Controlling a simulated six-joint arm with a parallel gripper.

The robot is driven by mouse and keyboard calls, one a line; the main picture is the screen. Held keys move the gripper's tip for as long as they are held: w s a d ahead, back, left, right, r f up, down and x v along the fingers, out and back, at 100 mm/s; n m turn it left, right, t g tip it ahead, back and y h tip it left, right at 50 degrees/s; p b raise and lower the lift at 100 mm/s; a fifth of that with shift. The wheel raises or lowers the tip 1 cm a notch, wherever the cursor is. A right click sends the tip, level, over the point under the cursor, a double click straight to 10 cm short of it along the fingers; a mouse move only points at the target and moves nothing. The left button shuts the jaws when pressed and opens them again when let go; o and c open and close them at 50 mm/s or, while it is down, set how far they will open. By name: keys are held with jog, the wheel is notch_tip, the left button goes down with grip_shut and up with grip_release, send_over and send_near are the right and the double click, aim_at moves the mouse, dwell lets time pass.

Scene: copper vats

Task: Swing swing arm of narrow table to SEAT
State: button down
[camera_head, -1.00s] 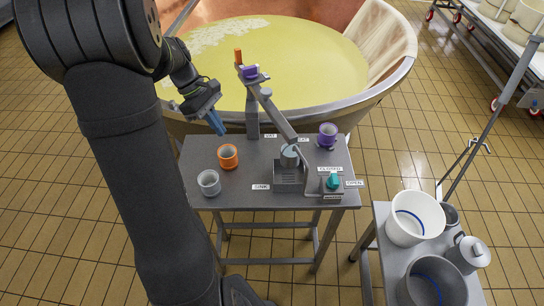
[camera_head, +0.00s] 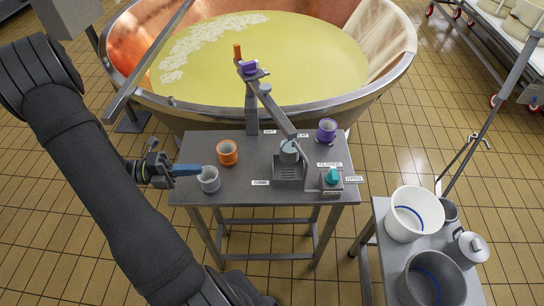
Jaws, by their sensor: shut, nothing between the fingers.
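The narrow table (camera_head: 240,192) stands in front of the vat. On its grey post (camera_head: 252,112), the swing arm (camera_head: 272,108) slants down to the right, its low end by a grey cylinder (camera_head: 289,150) above the sink box (camera_head: 290,172). An orange handle (camera_head: 237,51) and a purple piece (camera_head: 249,68) sit at the arm's high end. The SEAT label (camera_head: 302,134) lies right of the arm's low end, the SINK label (camera_head: 260,182) left of the box. My gripper (camera_head: 198,169) is shut and empty at the table's left edge, beside the grey cup (camera_head: 209,181); contact is unclear.
An orange cup (camera_head: 228,152) and a purple cup (camera_head: 327,131) stand on the table. A teal knob (camera_head: 332,175) is at its front right. The copper vat (camera_head: 384,88) is behind. A side table with white bucket (camera_head: 414,214) and grey pot (camera_head: 434,280) stands at right.

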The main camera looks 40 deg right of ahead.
jog(key=w+d+x, duration=0.1)
jog(key=w+x, duration=0.1)
jog(key=x, duration=1.9)
jog(key=shift+s+d, duration=0.15)
jog(key=shift+d, duration=0.35)
